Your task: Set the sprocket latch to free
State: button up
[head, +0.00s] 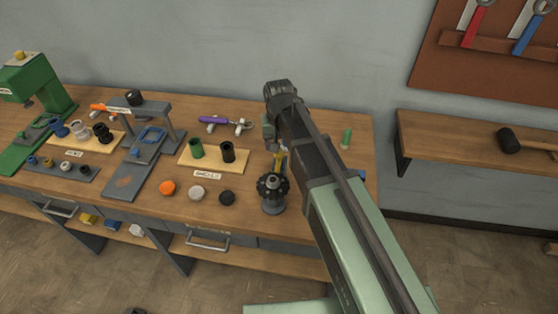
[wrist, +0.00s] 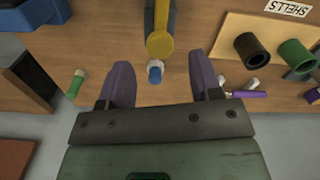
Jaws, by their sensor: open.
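In the head view a dark toothed sprocket (head: 272,187) sits on a grey post near the table's front edge. A yellow lever (head: 279,160) shows just behind it; I take this to be the sprocket latch. In the wrist view the yellow lever (wrist: 160,40) has a rounded end pointing toward my gripper, with grey metal beside it. My gripper (wrist: 160,82) is open and empty, its two dark purple fingers apart. The lever's end lies ahead of the gap, with no visible contact. In the head view my arm hides part of the area; the latch setting cannot be read.
A small blue-and-white peg (wrist: 155,72) shows between the fingers. A green peg (head: 347,138) stands at right. The shells board (head: 213,154) with green and black shells and a purple tool (head: 225,121) are at left. Orange, white and dark caps (head: 197,193) lie in front.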

aim_at(278, 162)
notch_tip(278, 162, down, 4)
jog(key=shift+r+b, duration=0.15)
jog(key=shift+b, duration=0.85)
jog(key=shift+r, duration=0.1)
grip_shut()
jog(key=shift+w+d, duration=0.2)
jog(key=shift+w, duration=0.75)
grip_release()
jog(key=shift+r, duration=0.15)
